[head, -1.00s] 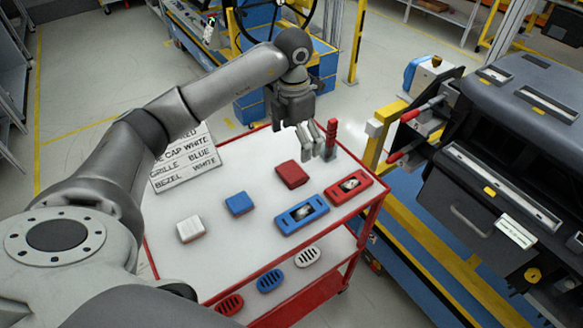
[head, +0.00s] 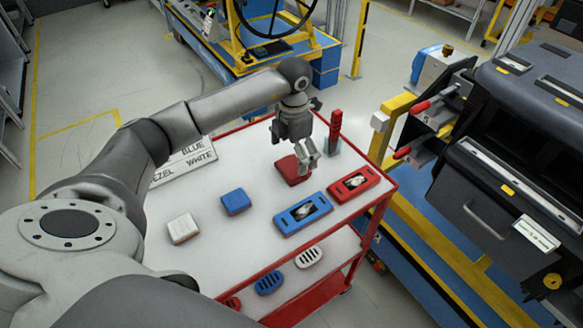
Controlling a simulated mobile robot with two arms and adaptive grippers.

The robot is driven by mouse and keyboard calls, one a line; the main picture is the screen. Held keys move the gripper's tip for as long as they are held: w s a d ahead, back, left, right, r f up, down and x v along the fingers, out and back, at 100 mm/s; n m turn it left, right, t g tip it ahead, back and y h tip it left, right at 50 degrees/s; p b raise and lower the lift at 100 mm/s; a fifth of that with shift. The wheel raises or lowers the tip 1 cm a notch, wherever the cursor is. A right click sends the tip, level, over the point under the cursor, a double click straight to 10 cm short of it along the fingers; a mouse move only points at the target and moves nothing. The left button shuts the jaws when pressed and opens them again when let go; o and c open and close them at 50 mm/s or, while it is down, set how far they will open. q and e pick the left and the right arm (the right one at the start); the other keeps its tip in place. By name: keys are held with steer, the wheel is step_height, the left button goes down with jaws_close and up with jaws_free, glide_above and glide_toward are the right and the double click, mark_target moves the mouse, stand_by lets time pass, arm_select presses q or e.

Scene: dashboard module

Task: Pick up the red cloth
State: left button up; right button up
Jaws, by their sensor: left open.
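The red cloth (head: 289,171) is a folded square lying on the white top of the red cart (head: 225,260). My left gripper (head: 306,172) is above its right side, fingers pointing down and open. The fingers hide part of the cloth. I cannot tell whether they touch it. A blue folded cloth (head: 236,202) and a white folded cloth (head: 182,228) lie in a row to the left of it. My right gripper is not in view.
A blue bezel (head: 303,214) and a red bezel (head: 354,185) lie near the cart's front edge. A red upright tool (head: 335,130) stands just right of my gripper. A lettered sign (head: 185,166) lies at the left. The dark dashboard module (head: 520,130) is at the right.

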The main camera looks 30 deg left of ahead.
mark_target(293, 166)
arm_select(q)
step_height(293, 166, down, 4)
steer(key=shift+w+r+p, duration=0.1)
steer(key=shift+p, duration=0.65)
steer(key=shift+f, duration=0.4)
steer(key=c, duration=0.9)
